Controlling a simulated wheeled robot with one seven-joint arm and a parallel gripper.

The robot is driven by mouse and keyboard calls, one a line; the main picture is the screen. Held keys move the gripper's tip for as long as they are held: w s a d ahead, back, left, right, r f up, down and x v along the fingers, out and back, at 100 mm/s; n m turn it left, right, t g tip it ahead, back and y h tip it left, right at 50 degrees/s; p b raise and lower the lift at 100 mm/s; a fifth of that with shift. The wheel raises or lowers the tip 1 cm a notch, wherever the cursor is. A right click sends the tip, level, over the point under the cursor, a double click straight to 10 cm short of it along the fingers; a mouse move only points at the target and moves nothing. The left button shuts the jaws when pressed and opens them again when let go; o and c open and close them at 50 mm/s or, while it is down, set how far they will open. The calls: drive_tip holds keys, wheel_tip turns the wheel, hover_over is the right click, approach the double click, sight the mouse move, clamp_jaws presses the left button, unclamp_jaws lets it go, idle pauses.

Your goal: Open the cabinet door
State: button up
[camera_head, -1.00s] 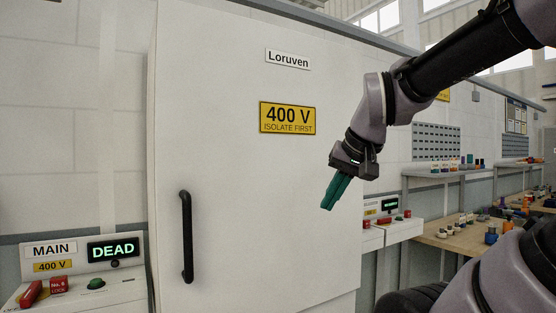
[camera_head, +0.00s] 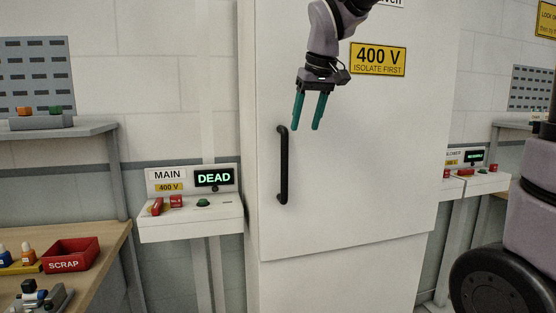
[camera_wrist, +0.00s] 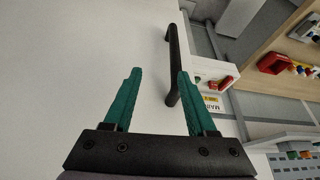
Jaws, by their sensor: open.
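The white cabinet door (camera_head: 350,170) is shut and carries a yellow 400 V sign (camera_head: 378,59). Its black vertical bar handle (camera_head: 283,165) is near the left edge of the door. My gripper (camera_head: 307,128) is open and empty, its two teal fingers pointing down, just right of the handle's upper end in the head view. In the wrist view the handle (camera_wrist: 173,65) lies just beyond the right fingertip of my gripper (camera_wrist: 159,72). It does not lie between the fingers. I cannot tell the exact gap between fingers and handle.
Left of the cabinet is a MAIN switch box (camera_head: 190,205) with a display reading DEAD (camera_head: 213,178). A workbench (camera_head: 90,255) with a red SCRAP bin (camera_head: 70,254) stands at the left. Another switch box (camera_head: 478,178) is at the right.

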sight(286, 149)
drive_tip(key=shift+n, duration=0.4)
drive_tip(key=w+a+f, duration=0.1)
drive_tip(key=f, duration=0.2)
drive_tip(key=w+a+f, duration=0.1)
drive_tip(key=a+f, duration=0.1)
drive_tip(key=f, duration=0.2)
drive_tip(key=w+a+f, duration=0.2)
drive_tip(key=f, duration=0.1)
drive_tip(key=shift+a+f, duration=0.15)
drive_tip(key=shift+f, duration=0.1)
drive_tip(key=shift+c, duration=0.4)
clamp_jaws()
idle(0.5)
